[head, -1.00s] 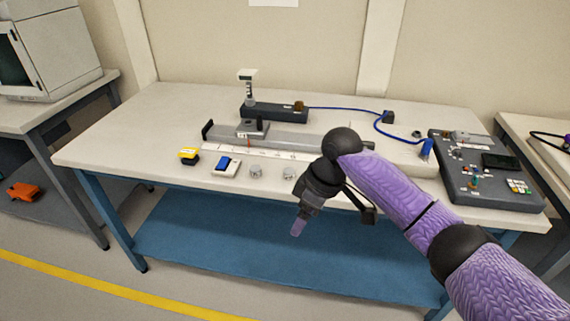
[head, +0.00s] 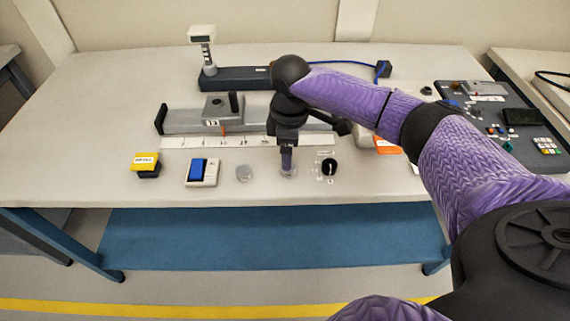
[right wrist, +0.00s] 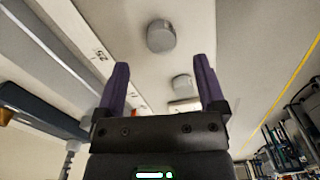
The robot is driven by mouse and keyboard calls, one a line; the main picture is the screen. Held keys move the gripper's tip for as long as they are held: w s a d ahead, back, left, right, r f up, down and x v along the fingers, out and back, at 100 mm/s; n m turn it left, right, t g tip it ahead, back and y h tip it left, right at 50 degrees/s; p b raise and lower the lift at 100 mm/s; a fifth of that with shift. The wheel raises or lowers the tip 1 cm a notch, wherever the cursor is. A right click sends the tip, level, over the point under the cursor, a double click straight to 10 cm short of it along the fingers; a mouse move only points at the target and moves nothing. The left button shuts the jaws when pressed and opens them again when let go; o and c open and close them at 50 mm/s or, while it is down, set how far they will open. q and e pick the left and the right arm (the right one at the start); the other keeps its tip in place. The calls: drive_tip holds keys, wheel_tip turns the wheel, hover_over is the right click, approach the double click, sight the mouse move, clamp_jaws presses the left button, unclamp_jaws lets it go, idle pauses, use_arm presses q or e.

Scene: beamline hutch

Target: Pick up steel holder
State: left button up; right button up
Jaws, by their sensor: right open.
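Two small grey round pieces lie near the front of the table. The left one (head: 244,173) stands clear in the head view, and the other (head: 289,173) is partly hidden by my right gripper (head: 287,159). I cannot tell for sure which is the steel holder. In the right wrist view, one grey piece (right wrist: 161,36) is beyond the fingertips and the other (right wrist: 182,84) shows between the fingers of my right gripper (right wrist: 160,72). The right gripper is open and empty, pointing down over the table. My left gripper is not in view.
A yellow-topped box (head: 147,165) and a blue switch box (head: 201,173) stand to the left. A black knob (head: 329,166) is close on the right. A white ruler (head: 245,141) and grey rail (head: 180,120) lie behind. A control panel (head: 500,118) is at right.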

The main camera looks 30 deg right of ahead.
drive_tip(key=f, duration=0.1)
drive_tip(key=f+b, duration=0.1)
drive_tip(key=f, duration=0.1)
drive_tip(key=f+b, duration=0.1)
drive_tip(key=f, duration=0.1)
drive_tip(key=shift+s+d+f, duration=0.1)
drive_tip(key=shift+s+f, duration=0.05)
drive_tip(key=shift+s, duration=0.1)
drive_tip(key=shift+c, duration=0.6)
drive_tip(key=c, duration=0.7)
clamp_jaws()
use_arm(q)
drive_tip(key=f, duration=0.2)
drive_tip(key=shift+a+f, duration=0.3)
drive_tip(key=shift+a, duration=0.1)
